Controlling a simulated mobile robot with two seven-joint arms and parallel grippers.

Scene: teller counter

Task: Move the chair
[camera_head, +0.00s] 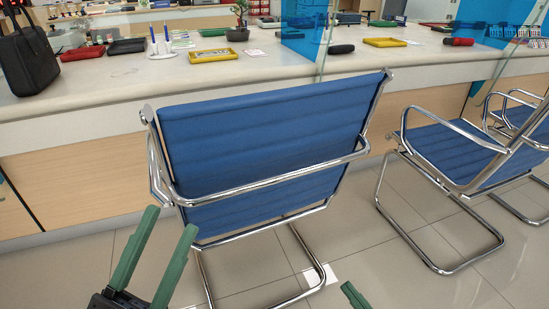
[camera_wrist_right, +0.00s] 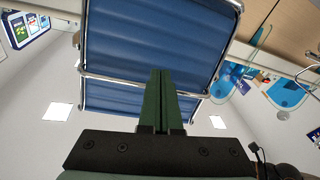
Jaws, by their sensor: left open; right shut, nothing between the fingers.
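A blue chair (camera_head: 265,125) with a chrome tube frame stands in the middle of the head view, its back towards me, facing the counter. My left gripper (camera_head: 171,220) is at the lower left, open and empty, its green fingers pointing up towards the chair's left side, apart from it in the picture. Only a green fingertip of my right gripper (camera_head: 354,294) shows at the bottom, right of the chair's leg. In the right wrist view my right gripper (camera_wrist_right: 161,72) is shut and empty, with the blue chair (camera_wrist_right: 155,30) behind its fingers. Contact cannot be told.
The counter (camera_head: 110,88) runs across behind the chair, with a black bag (camera_head: 28,62), yellow trays (camera_head: 211,56), a pen stand (camera_head: 162,52) and a small plant (camera_head: 239,30). Another blue chair (camera_head: 450,150) stands to the right. Tiled floor (camera_head: 400,285) is clear in front of it.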

